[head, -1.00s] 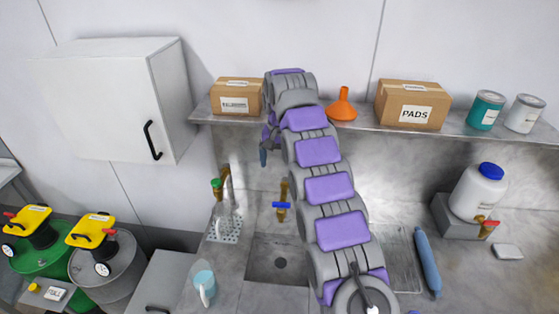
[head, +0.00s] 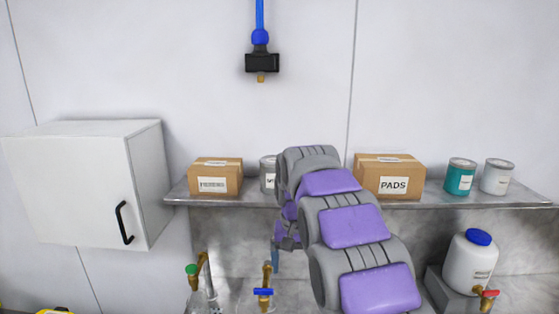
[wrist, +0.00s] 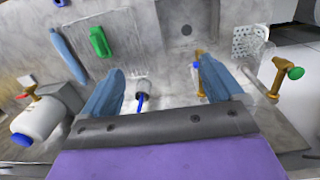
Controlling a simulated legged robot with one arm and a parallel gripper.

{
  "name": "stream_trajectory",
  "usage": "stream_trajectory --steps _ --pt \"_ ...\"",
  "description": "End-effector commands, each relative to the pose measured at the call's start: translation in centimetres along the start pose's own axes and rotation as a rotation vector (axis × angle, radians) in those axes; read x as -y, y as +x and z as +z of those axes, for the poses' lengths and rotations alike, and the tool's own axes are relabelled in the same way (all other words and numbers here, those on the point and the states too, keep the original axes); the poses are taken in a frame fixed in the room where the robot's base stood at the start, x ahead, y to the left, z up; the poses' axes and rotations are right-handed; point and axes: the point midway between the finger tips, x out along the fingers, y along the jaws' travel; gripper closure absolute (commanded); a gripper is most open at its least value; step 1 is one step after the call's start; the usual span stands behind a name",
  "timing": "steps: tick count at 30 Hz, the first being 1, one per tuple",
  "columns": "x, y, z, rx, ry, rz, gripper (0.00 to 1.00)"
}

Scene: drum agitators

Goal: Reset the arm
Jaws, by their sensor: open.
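My gripper shows at the bottom of the wrist view (wrist: 160,95). Its two blue fingers are spread apart with nothing between them. In the head view my purple and grey arm reaches up and forward over the counter. The gripper (head: 276,258) is small there and partly hidden behind the arm, left of it. It hangs in front of the back wall, below the shelf (head: 470,199) and above the blue-handled tap (head: 264,292).
The shelf holds two cardboard boxes (head: 215,177) (head: 389,177) and several cans (head: 461,177). A white cabinet (head: 75,190) hangs at left. A black fitting on a blue hose (head: 262,62) hangs above. A white jug (head: 470,262) stands at right. A green object (wrist: 99,42) lies on the counter.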

Motion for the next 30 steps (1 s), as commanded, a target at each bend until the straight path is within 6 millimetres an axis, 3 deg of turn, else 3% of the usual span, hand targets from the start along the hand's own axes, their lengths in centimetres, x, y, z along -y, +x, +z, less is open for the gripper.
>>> stream_trajectory --steps 8,16,30 --pt "-4.2 2.1 7.5 0.024 0.001 0.002 0.06" --pt "-7.5 5.5 15.8 0.047 -0.007 -0.003 0.06" --pt "-11.0 15.1 31.4 0.094 -0.038 -0.018 0.06"
